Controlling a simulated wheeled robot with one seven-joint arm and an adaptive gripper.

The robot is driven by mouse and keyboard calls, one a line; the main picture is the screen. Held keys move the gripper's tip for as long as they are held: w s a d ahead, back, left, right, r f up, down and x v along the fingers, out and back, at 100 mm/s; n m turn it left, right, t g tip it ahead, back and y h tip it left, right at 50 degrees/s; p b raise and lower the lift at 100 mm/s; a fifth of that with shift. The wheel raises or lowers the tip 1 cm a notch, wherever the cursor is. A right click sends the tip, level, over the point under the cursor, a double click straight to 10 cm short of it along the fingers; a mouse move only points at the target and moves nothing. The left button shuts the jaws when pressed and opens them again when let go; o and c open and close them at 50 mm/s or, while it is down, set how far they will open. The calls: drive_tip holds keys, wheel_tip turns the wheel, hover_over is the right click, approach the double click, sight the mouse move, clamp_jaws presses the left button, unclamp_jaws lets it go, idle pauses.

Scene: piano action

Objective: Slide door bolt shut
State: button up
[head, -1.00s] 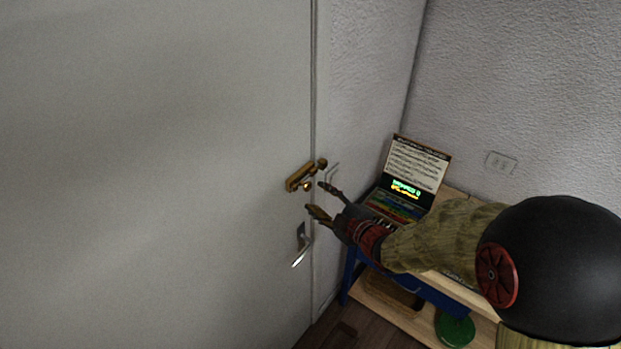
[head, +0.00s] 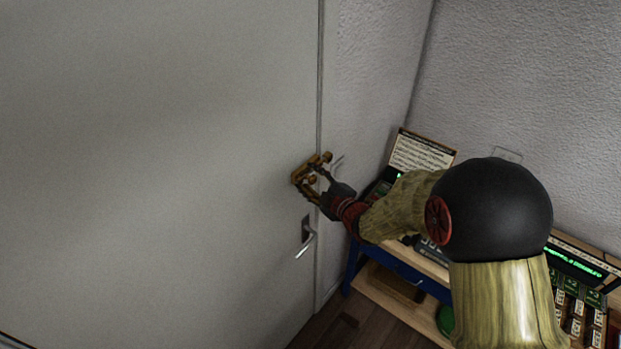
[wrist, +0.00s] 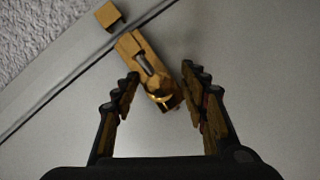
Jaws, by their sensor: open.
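The brass door bolt (head: 304,172) is mounted on the grey door (head: 160,150), close to the door's right edge. In the wrist view the bolt body (wrist: 140,60) lies tilted, with a grey rod in its slot and a round brass knob (wrist: 166,96) at its near end. A separate brass keeper (wrist: 108,15) sits across the door gap on the frame. My gripper (head: 317,185) is at the bolt. In the wrist view its open fingers (wrist: 162,88) stand on either side of the knob, and I see no clear contact.
A silver door handle (head: 306,240) is just below the bolt. To the right, a wooden stand (head: 385,290) with a blue front holds a panel of written lines (head: 420,152). A device with green text (head: 580,262) is at the far right. The door's left is clear.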

drive_tip(key=shift+c, duration=0.4)
drive_tip(key=shift+f, duration=0.1)
clamp_jaws()
drive_tip(key=shift+s, duration=0.1)
